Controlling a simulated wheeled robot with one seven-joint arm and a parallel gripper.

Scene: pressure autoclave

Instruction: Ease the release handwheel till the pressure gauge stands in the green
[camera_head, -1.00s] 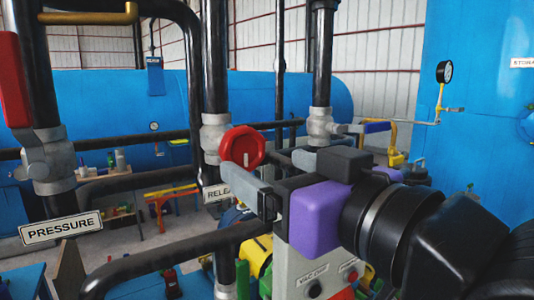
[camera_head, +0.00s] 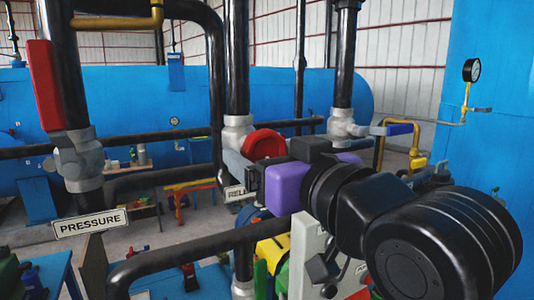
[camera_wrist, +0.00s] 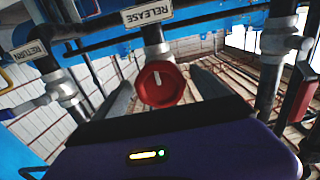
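The red release handwheel (camera_head: 264,144) sits on the grey valve of the middle black pipe, its lower part hidden behind my gripper. The wrist view shows its round face (camera_wrist: 160,86) with a white mark, close to the RELEASE sign (camera_wrist: 148,13). My gripper (camera_wrist: 163,80) is open, with one grey finger on each side of the handwheel. I cannot tell whether either finger touches it. The pressure gauge (camera_head: 472,70) stands on a yellow stem at the upper right in the head view; its needle and any green band are too small to read.
A red lever (camera_head: 46,85) and the PRESSURE sign (camera_head: 91,223) are on the left pipe. A blue-handled valve (camera_head: 398,129) is on the right pipe. A black pipe (camera_head: 190,248) crosses low in front. Blue tanks stand behind.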

